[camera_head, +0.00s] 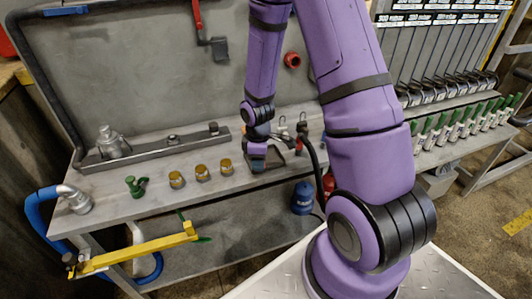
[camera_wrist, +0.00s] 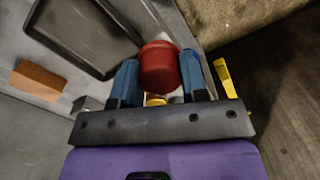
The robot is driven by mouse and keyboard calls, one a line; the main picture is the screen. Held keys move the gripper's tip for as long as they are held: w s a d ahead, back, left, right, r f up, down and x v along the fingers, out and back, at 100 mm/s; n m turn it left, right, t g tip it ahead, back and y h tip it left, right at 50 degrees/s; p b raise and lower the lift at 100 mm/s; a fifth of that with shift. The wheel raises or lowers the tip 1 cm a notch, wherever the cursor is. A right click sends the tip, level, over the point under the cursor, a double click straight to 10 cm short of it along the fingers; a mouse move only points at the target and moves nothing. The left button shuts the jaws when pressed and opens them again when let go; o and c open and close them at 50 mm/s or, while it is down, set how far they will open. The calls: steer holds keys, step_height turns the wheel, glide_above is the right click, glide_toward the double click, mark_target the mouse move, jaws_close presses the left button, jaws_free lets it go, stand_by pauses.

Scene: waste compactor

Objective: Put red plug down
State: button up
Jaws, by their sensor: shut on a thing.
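My gripper (camera_wrist: 160,68) has its two blue fingers on either side of a red plug (camera_wrist: 159,66) in the wrist view and is shut on it. The plug is a rounded red cylinder. A small yellow piece shows below it, between the fingers. In the head view my gripper (camera_head: 257,163) is low over the grey workbench (camera_head: 225,186), right of the brass fittings. The held plug cannot be made out there. Whether the plug touches the bench is not clear.
Several brass fittings (camera_head: 201,173) and a green valve (camera_head: 136,186) stand on the bench to the left. A dark tray (camera_wrist: 84,38) and an orange block (camera_wrist: 38,80) lie near my gripper. A blue canister (camera_head: 302,198) is below. Floor lies beyond the bench edge.

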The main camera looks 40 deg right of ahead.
steer(key=w+d, duration=0.4)
steer(key=w+d+f, duration=0.1)
steer(key=w+d, duration=0.1)
steer(key=d, duration=0.1)
steer(key=shift+w, duration=0.3)
steer(key=shift+a+f, duration=0.1)
steer(key=shift+f, duration=1.6)
steer(key=shift+f, duration=0.1)
steer(key=o, duration=1)
